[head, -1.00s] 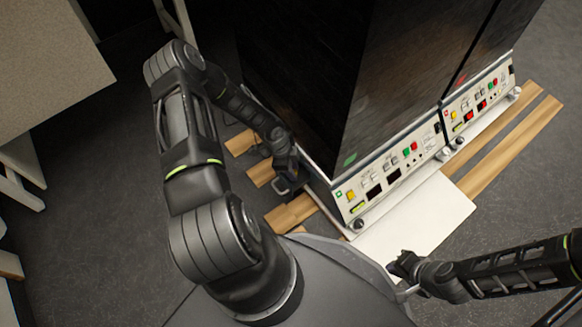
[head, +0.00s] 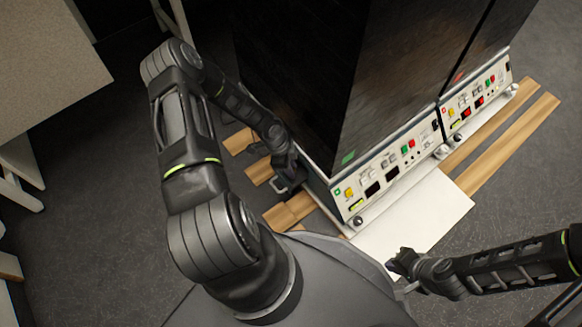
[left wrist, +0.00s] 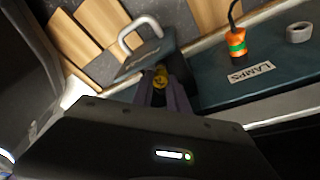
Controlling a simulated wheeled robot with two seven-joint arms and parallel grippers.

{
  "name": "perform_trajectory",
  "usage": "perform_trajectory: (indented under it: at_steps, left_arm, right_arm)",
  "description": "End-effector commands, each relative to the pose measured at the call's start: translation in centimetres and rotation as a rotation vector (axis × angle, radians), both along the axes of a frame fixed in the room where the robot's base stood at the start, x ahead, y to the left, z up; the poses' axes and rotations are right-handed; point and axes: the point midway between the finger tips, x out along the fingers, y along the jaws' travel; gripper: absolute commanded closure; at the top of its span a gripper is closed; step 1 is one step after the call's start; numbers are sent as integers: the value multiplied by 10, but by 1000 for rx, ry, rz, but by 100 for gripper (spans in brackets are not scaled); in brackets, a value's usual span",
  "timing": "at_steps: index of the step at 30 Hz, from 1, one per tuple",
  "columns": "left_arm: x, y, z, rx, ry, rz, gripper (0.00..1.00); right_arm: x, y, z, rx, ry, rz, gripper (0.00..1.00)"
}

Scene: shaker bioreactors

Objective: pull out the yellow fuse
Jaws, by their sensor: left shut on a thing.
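The yellow fuse (left wrist: 160,76) shows in the left wrist view as a small round yellow piece between my left fingertips. My left gripper (left wrist: 160,88) is shut on it, at the dark side panel (left wrist: 210,88) of the shaker unit. Whether the fuse is still seated in its socket cannot be told, as the fingers hide its base. In the head view my left gripper (head: 284,168) is at the near left corner of the unit, and the fuse cannot be made out. My right gripper (head: 400,262) is over the white board, away from the unit; its fingers are too small to read.
An orange and green plug (left wrist: 237,42) with a black cable stands beside the LAMPS label (left wrist: 251,73), close to the fuse. A metal handle (left wrist: 140,32) rises just beyond the fuse. The control panel (head: 390,165) faces the white board (head: 425,215).

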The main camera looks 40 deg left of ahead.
Motion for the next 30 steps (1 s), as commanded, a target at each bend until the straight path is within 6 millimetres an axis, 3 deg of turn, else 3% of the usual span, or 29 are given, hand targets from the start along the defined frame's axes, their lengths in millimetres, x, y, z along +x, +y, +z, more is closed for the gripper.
perform_trajectory:
  at_steps: [30]
  left_arm:
    - [0,0,18,1,-1,-1,100]
  right_arm:
    - [0,0,13,0,0,0,100]
